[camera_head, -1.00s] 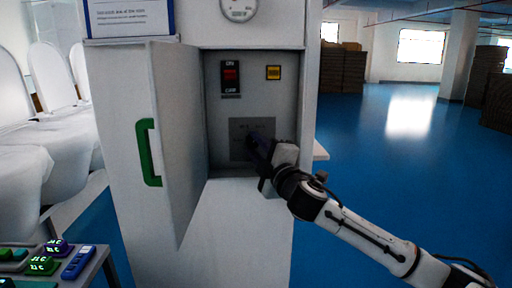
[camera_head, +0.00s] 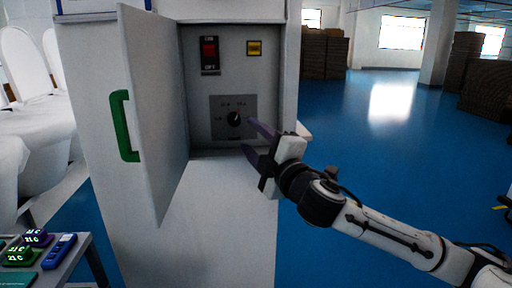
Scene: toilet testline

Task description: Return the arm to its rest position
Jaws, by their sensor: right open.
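My right gripper (camera_head: 256,142) is open and empty. Its two dark fingers point left toward the inside of an open white cabinet (camera_head: 235,210). The black knob (camera_head: 235,119) on a grey dial plate (camera_head: 221,105) shows just left of the upper fingertip, with a gap in the picture between them. My right arm (camera_head: 385,232) reaches in from the lower right. My left gripper is not in view.
The cabinet door (camera_head: 152,115) with a green handle (camera_head: 124,125) stands open on the left. A red switch (camera_head: 209,51) and a yellow button (camera_head: 254,48) sit above the dial. A table with devices (camera_head: 60,252) is at lower left. Blue floor (camera_head: 370,130) is clear on the right.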

